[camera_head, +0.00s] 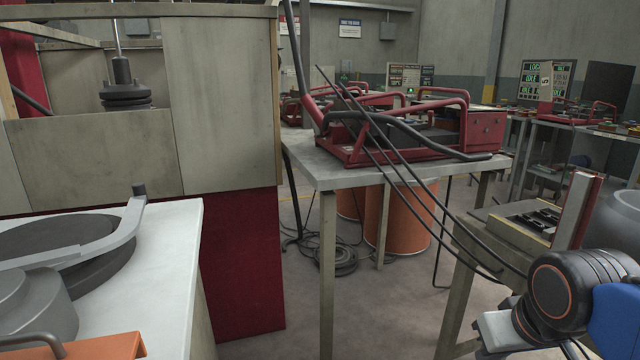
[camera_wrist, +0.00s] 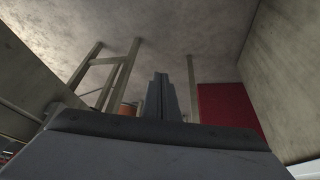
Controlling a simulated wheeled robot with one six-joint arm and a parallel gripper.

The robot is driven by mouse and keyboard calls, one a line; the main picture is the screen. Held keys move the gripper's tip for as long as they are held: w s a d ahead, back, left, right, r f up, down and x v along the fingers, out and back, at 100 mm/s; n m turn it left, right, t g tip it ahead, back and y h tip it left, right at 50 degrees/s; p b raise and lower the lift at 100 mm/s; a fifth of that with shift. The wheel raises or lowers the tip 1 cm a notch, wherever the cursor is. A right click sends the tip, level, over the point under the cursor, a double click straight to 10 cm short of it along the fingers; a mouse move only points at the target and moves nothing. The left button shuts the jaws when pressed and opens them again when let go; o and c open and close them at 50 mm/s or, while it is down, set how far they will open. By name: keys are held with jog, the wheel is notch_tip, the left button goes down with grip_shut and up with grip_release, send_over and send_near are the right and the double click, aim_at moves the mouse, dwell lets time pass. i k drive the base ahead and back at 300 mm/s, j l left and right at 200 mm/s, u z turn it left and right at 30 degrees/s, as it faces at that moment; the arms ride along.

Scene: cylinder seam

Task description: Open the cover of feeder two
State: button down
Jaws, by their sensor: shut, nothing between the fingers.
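No label in either view marks feeder two, and I cannot tell which thing is its cover. In the head view a dark round disc (camera_head: 65,250) lies on a white-topped stand (camera_head: 183,265) at the left, with a pale curved bar (camera_head: 110,238) over it. A grey rounded housing (camera_head: 30,305) is in front of the disc. An orange piece with a bar handle (camera_head: 95,347) is at the bottom left edge, partly cut off. My gripper (camera_wrist: 162,92) shows in the wrist view, its fingers together and empty, touching nothing that I can see.
A grey table (camera_head: 330,172) carries a red tubular frame machine (camera_head: 400,130), with orange drums (camera_head: 400,218) beneath. Black cables (camera_head: 345,255) lie on the floor. A red-based enclosure (camera_head: 240,260) stands at the left. A small table with a tray (camera_head: 525,222) is at the right.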

aim_at(455, 110)
jog(key=i+l+u, duration=0.2)
jog(key=i+l, duration=0.15)
jog(key=i+l+u, duration=0.15)
jog(key=i+l, duration=0.15)
jog(key=l, duration=0.2)
jog(key=i+l+u, duration=0.2)
jog(key=l, duration=0.3)
jog(key=i, duration=0.05)
